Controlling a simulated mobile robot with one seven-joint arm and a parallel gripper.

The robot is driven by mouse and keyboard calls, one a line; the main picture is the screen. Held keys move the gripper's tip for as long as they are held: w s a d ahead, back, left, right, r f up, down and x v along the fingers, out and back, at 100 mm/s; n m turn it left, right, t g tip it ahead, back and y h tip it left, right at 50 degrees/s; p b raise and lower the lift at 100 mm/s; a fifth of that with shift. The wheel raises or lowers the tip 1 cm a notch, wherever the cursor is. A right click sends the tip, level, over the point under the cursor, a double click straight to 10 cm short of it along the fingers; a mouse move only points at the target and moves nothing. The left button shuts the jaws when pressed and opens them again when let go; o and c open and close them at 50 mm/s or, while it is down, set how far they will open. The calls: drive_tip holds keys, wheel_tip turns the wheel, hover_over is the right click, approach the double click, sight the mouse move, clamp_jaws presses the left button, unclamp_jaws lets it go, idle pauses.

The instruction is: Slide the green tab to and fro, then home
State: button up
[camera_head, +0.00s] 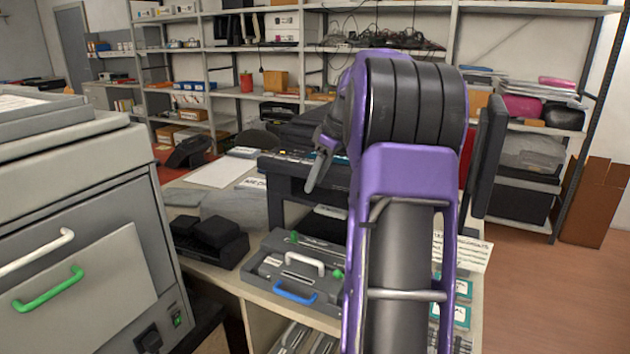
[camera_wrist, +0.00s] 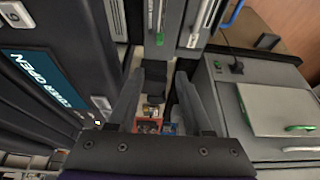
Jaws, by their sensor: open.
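A grey toner cartridge (camera_head: 268,266) lies on the table in the head view, with a white handle and a blue handle (camera_head: 294,293). One green tab (camera_head: 294,236) shows at its far end and another green tab (camera_head: 337,274) near its right side. In the head view, my gripper (camera_head: 318,172) shows partly, pointing down above the table beyond the cartridge; my purple arm hides the rest.
A dark printer (camera_head: 285,180) stands behind the cartridge; its display (camera_wrist: 45,80) reads "COVER OPEN" in the wrist view. A black device (camera_head: 208,240) sits left of the cartridge. A large grey machine (camera_head: 90,240) fills the left. Teal-labelled boxes (camera_head: 455,315) lie right of my arm.

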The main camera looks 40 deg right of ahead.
drive_tip(key=p, duration=0.4)
approach(294, 232)
drive_tip(key=x, duration=0.8)
drive_tip(key=shift+w+a+f, duration=0.1)
drive_tip(key=shift+f, duration=0.25)
drive_tip(key=shift+c, duration=0.2)
clamp_jaws()
idle(1.0)
